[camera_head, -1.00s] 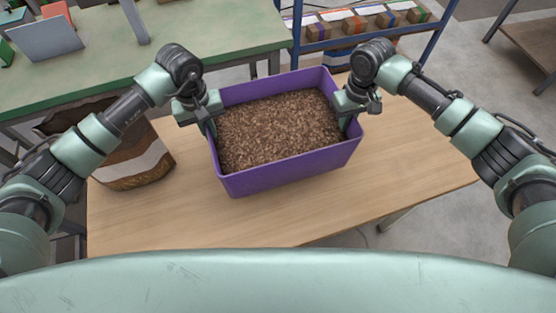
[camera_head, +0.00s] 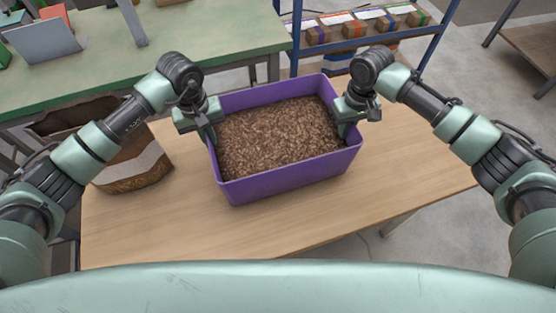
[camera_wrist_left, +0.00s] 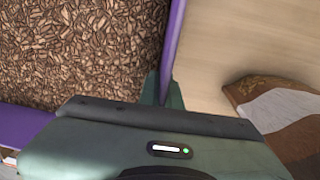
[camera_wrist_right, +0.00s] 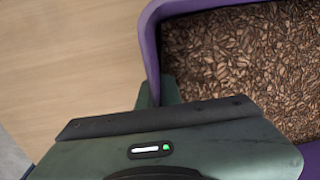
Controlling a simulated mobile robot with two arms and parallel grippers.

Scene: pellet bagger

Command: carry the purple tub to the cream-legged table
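The purple tub (camera_head: 290,181), full of brown pellets (camera_head: 278,137), is over the light wooden table (camera_head: 170,225). I cannot tell whether its base touches the top. My left gripper (camera_head: 208,131) is shut on the tub's left wall, and my right gripper (camera_head: 346,124) on its right wall. The wall between the fingers also shows in the left wrist view (camera_wrist_left: 172,50) and the right wrist view (camera_wrist_right: 150,50). The tub looks level. I cannot pick out cream legs on any table; a leg (camera_head: 398,224) of the wooden table looks grey.
An open brown-and-white sack (camera_head: 140,168) stands left of the tub, close to my left arm. A green-topped bench (camera_head: 215,38) is behind on the left. A blue shelf rack (camera_head: 436,45) with small boxes is behind. A brown table (camera_head: 530,40) stands far right, across grey floor (camera_head: 480,85).

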